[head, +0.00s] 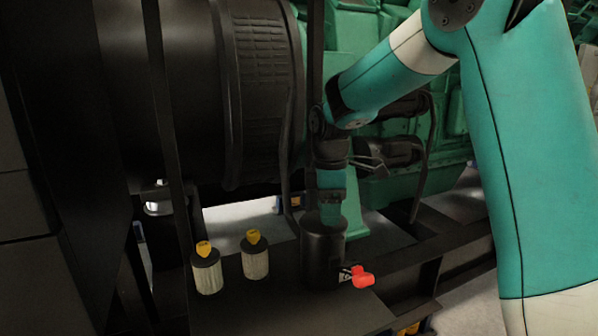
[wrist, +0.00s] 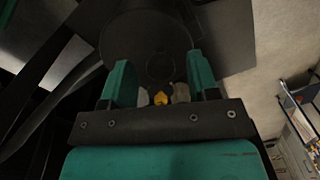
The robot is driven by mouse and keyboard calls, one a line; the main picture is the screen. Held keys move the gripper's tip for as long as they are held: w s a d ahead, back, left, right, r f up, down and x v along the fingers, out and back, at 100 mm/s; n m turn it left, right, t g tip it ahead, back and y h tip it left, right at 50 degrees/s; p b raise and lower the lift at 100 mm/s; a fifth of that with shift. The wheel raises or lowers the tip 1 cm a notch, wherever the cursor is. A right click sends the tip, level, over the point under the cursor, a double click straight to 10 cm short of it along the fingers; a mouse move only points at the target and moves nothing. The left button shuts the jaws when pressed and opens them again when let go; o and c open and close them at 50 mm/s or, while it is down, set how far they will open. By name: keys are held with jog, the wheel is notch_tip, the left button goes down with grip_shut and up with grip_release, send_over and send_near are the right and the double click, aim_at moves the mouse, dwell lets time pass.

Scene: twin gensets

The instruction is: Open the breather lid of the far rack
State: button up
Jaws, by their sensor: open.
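A dark upright cylinder (head: 322,262) stands on the dark deck, with a red handle (head: 362,277) low on its right side. In the wrist view its round dark top (wrist: 150,40) fills the upper middle; I take this as the breather lid, but no label confirms it. My gripper (head: 328,212) points down at the top of the cylinder in the head view. In the wrist view my gripper (wrist: 160,78) is open, its teal fingers apart with the dark round top beyond them. Contact cannot be told. A small yellow piece (wrist: 160,98) shows between the finger bases.
Two pale canisters with yellow tops, a left one (head: 207,275) and a right one (head: 255,262), stand left of the cylinder. A large black drum (head: 185,90) and a green engine (head: 400,195) rise behind. Dark vertical posts stand at left. Bare deck (head: 275,310) lies in front.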

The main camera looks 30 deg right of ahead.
notch_tip(320, 180, up, 18)
jog(key=p, duration=0.3)
jog(key=s+a+r+m+y+p, duration=0.2)
jog(key=s+a+m+p, duration=0.1)
jog(key=s+a+p, duration=0.9)
jog(key=shift+s+a+r+t, duration=0.2)
jog(key=shift+s+a+t, duration=0.2)
jog(key=shift+s+a, duration=0.85)
